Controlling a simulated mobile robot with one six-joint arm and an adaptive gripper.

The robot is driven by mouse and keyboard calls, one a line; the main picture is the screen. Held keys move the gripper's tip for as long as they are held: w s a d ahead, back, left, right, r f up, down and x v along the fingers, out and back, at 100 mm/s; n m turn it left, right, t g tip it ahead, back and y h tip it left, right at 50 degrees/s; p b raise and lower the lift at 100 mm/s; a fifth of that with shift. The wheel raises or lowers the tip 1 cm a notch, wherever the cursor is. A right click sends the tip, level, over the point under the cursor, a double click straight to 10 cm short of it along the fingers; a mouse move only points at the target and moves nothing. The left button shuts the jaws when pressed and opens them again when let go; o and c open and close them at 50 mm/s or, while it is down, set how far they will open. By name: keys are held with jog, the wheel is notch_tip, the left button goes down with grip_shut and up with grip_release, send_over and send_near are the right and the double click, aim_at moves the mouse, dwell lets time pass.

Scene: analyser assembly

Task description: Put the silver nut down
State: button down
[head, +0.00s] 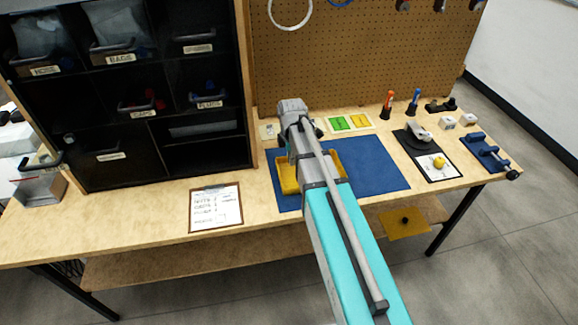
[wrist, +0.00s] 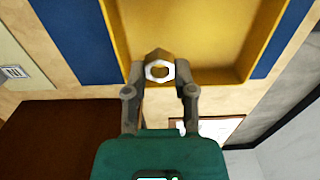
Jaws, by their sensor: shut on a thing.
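In the wrist view, my gripper (wrist: 160,75) is shut on the silver nut (wrist: 149,70), a hexagonal ring held between the two fingertips. The nut shows in front of the near edge of the yellow tray (wrist: 208,78). I cannot tell how high it is above the tray. In the head view, the yellow tray (head: 288,178) sits on the blue mat (head: 375,165), partly hidden behind my arm. My gripper and the nut are hidden by my arm there.
A clipboard (head: 216,207) lies at the bench front, left of the mat. A black shelf unit (head: 100,175) stands at the left. Right of the mat are a black stand (head: 420,150), a white card with a yellow part (head: 438,164), and a blue fixture (head: 487,155).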

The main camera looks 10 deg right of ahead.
aim_at(291, 169)
jog(key=shift+w+d+f+b, duration=0.15)
jog(key=shift+w+f+b, duration=0.2)
jog(key=shift+f+b, duration=1.65)
jog(key=shift+b, duration=0.05)
jog(key=shift+f, duration=0.1)
jog(key=c, duration=0.7)
grip_release()
notch_tip(291, 169, up, 12)
jog(key=p, duration=1.2)
